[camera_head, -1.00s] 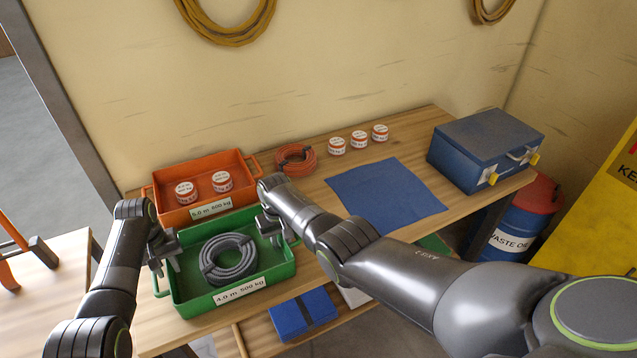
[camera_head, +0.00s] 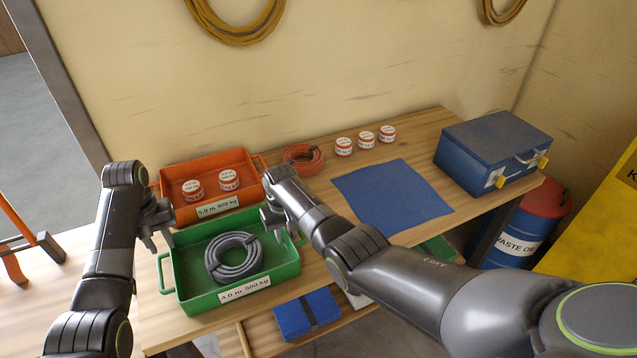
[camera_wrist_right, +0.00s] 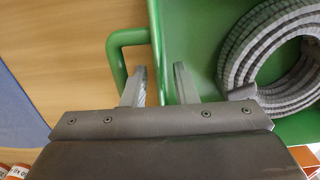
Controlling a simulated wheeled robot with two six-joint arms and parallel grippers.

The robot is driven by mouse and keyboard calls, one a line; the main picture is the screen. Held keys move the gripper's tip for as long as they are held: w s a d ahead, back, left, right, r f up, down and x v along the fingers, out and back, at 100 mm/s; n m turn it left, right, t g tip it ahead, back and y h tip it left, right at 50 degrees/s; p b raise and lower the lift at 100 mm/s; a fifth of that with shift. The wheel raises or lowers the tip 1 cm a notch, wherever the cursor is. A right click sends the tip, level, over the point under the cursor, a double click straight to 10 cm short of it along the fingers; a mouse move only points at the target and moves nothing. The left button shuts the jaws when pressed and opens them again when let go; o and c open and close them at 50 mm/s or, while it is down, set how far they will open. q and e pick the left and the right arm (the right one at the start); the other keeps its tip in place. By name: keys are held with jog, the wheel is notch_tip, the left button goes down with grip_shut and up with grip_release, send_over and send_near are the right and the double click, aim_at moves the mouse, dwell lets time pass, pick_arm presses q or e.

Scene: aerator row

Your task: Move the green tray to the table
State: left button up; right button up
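The green tray (camera_head: 191,302) stands on the wooden workbench in the head view, with a coil of grey hose (camera_head: 234,257) inside and a "4.0 m 500 kg" label in front. My left gripper (camera_head: 158,238) is open and empty, above and behind the tray's left handle (camera_head: 162,274), apart from it. My right gripper (camera_head: 277,226) is at the tray's right end. In the right wrist view my right gripper (camera_wrist_right: 158,88) is open, its fingers on either side of the tray's end wall, near the green handle (camera_wrist_right: 117,58). A light wooden table (camera_head: 75,285) is at the left.
An orange tray (camera_head: 182,216) with two small tins is right behind the green tray. An orange hose coil (camera_head: 303,158), several tins, a blue cloth (camera_head: 390,195) and a blue toolbox (camera_head: 492,150) are further right. An orange-handled tool (camera_head: 20,240) lies on the left table.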

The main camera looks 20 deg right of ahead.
notch_tip(320, 180, up, 10)
jog(key=shift+f, duration=0.25)
dwell(0.6)
